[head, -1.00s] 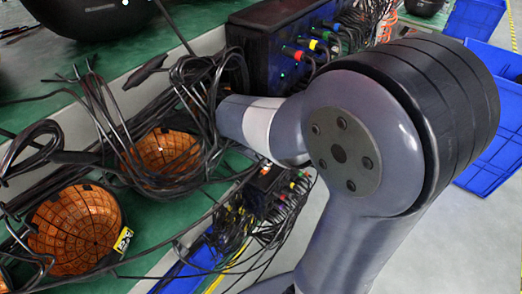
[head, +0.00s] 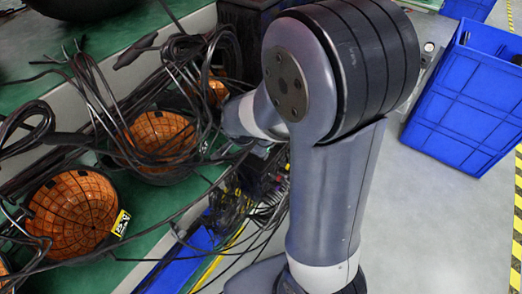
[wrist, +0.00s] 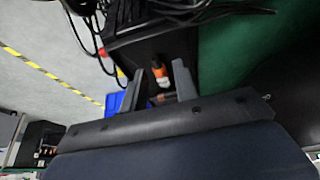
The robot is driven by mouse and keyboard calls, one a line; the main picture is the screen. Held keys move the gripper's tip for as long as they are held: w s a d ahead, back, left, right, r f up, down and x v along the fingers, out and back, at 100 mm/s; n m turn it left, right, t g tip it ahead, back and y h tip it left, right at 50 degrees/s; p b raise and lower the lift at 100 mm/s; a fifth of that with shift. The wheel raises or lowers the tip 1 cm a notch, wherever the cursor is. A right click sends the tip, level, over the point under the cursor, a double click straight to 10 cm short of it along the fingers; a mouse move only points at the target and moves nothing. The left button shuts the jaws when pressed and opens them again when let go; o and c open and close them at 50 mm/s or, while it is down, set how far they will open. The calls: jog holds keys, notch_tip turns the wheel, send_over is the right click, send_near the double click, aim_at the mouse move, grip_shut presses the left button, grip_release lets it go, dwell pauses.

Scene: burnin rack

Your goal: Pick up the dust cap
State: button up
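My gripper (wrist: 160,70) shows in the wrist view with its two grey fingers apart. A black box (wrist: 152,45) with coloured connectors lies beyond the fingertips. I see no clear contact with the fingers. In the head view my arm hides the gripper and most of the connector area.
Black cables (head: 95,85) tangle over the green bench (head: 150,236). Orange gridded domes in black housings (head: 75,215) stand on it. A blue crate (head: 465,100) stands on the floor at right, near a yellow-black stripe (head: 516,225). Grey floor between crate and arm is clear.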

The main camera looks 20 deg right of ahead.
grip_shut()
jog(key=shift+r, duration=0.2)
